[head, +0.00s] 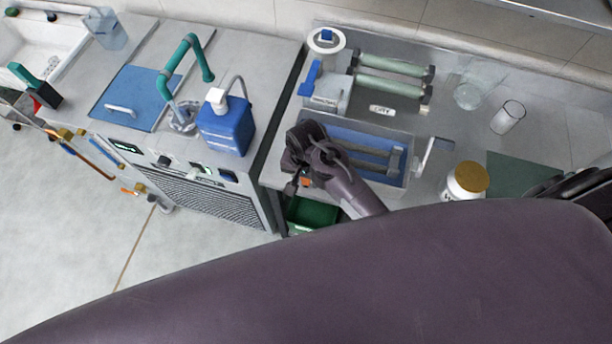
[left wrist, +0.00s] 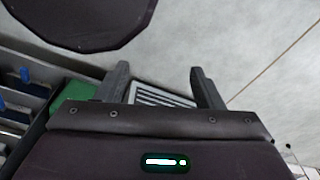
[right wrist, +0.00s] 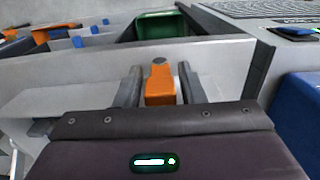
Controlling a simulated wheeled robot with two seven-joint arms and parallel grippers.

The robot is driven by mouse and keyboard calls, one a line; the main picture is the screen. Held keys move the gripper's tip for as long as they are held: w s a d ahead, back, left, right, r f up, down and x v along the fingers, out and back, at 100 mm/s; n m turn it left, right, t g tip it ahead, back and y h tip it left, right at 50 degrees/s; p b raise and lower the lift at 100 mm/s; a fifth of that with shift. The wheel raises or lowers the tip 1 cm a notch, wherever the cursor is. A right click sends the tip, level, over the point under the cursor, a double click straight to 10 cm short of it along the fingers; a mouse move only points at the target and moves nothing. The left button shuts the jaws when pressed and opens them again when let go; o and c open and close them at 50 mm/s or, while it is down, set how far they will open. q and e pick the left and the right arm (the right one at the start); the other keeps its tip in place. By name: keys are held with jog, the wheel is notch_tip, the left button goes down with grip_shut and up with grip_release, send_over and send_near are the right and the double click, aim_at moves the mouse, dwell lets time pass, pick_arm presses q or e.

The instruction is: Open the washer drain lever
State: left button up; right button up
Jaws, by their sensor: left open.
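An orange lever (head: 306,182) shows at the front edge of the right-hand bench, below the blue tray of the washer (head: 398,178). In the right wrist view the lever (right wrist: 160,86) stands upright between the fingers of my right gripper (right wrist: 161,88), which are drawn in close on both sides of it. In the head view my right gripper (head: 296,180) points down at the bench front and partly hides the lever. My left gripper (left wrist: 160,85) is open and empty, above the floor near a grilled panel (left wrist: 160,96). It does not show in the head view.
A green bin (head: 312,213) stands under the bench front. A blue jug (head: 226,127) stands on the cabinet to the left. A white jar with a gold lid (head: 467,181) and clear beakers (head: 508,117) stand on the right. The floor (head: 60,230) at left is clear.

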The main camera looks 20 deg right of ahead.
grip_shut()
pick_arm(q)
jog(key=shift+s+f, duration=0.1)
jog(key=shift+s, duration=0.65)
pick_arm(e)
jog(key=shift+w, duration=0.1)
jog(key=g+h, duration=0.1)
jog(key=w+a+g+h, duration=0.1)
jog(key=h, duration=0.1)
jog(key=shift+f, duration=0.1)
jog(key=shift+w+a+f+g+h, duration=0.1)
jog(key=shift+a+g+h, duration=0.1)
jog(key=shift+g+h, duration=0.3)
jog(key=shift+w+a+f+g+h, duration=0.15)
jog(key=shift+g+h, duration=0.15)
jog(key=shift+h, duration=0.4)
pick_arm(q)
jog(key=shift+w+a+f+b, duration=0.1)
jog(key=shift+f+b, duration=0.25)
pick_arm(e)
jog(key=shift+a+f+g+h, duration=0.1)
jog(key=shift+a+g+h, duration=0.05)
jog(key=shift+g+h, duration=0.35)
jog(key=shift+a+f+g+h, duration=0.1)
jog(key=shift+g+h, duration=0.2)
jog(key=shift+h, duration=0.3)
jog(key=shift+o, duration=1)
grip_release()
